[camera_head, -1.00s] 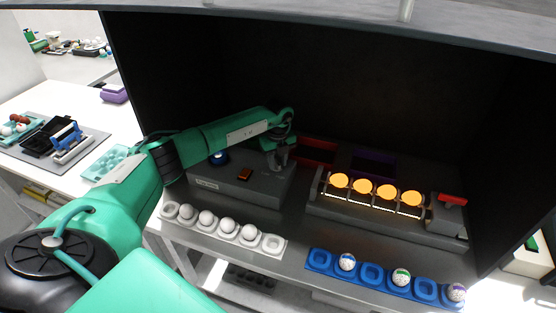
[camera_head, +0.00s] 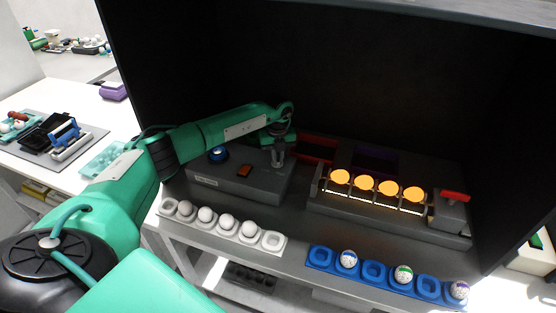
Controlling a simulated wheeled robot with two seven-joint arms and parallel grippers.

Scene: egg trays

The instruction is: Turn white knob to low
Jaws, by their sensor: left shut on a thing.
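The grey control box (camera_head: 225,187) stands inside the dark booth, with a blue knob (camera_head: 218,154) at its left and an orange-red switch (camera_head: 244,170) in its middle. My left arm reaches in from the left. My left gripper (camera_head: 277,161) points down at the right end of the box top and is shut on the white knob there. The gripper's fingers hide the knob almost wholly, so its setting cannot be read. My right gripper is not in view.
A white egg tray (camera_head: 272,241) with several white eggs and a blue tray (camera_head: 373,273) with marked eggs lie along the front edge. A machine (camera_head: 450,212) with glowing orange discs (camera_head: 364,185) stands to the right. Red and purple bins sit behind.

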